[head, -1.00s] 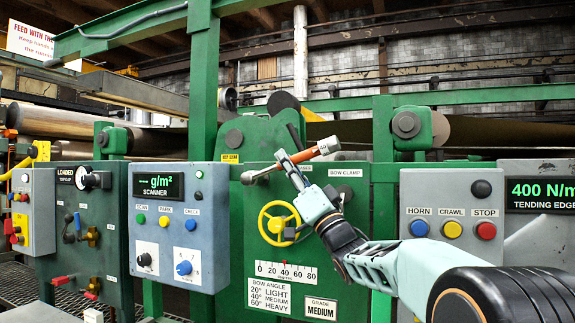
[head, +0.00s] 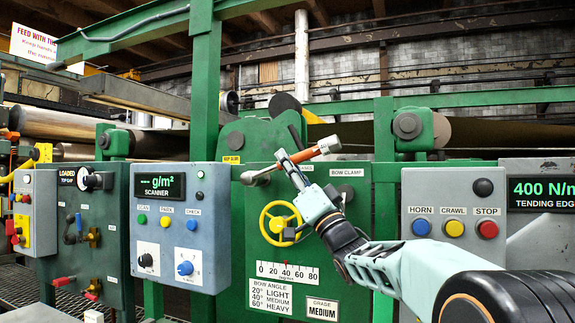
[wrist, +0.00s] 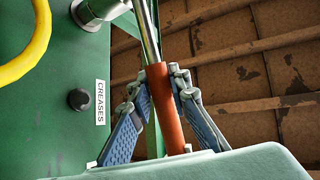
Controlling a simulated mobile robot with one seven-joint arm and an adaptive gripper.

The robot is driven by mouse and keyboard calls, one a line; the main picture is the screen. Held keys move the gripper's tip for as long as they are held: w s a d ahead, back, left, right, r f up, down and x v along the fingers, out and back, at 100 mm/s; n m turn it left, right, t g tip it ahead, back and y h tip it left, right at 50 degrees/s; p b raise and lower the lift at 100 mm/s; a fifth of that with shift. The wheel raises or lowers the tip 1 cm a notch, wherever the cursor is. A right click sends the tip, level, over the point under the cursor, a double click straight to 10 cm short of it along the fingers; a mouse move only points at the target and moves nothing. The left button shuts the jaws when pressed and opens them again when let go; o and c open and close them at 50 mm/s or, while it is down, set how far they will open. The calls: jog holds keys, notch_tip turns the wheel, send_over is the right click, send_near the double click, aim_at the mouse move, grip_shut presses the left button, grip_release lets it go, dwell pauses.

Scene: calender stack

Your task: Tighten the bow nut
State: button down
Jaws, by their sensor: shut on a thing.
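My gripper (head: 284,158) is shut on the orange handle of a wrench (head: 305,155). The wrench is tilted, its pale end up at the right and its metal head (head: 248,177) down at the left, in front of the green panel (head: 325,230). In the wrist view, both fingers (wrist: 158,85) close around the orange handle (wrist: 165,110), and a silver shaft runs up out of the frame. A round metal fitting (wrist: 95,10) shows at the top left against the panel. The bow nut is not clearly visible; I cannot tell whether the wrench head is seated on it.
A yellow handwheel (head: 280,223) sits just below my gripper, above the bow angle scale (head: 287,272). A black knob (head: 346,193) is under the bow clamp label. The scanner box (head: 180,225) stands left, the horn/crawl/stop box (head: 453,265) right.

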jog(key=shift+s+r, duration=0.1)
dwell(0.3)
jog(key=s+b, duration=0.1)
jog(key=s+a+b, duration=0.1)
jog(key=shift+s, duration=0.45)
dwell(0.5)
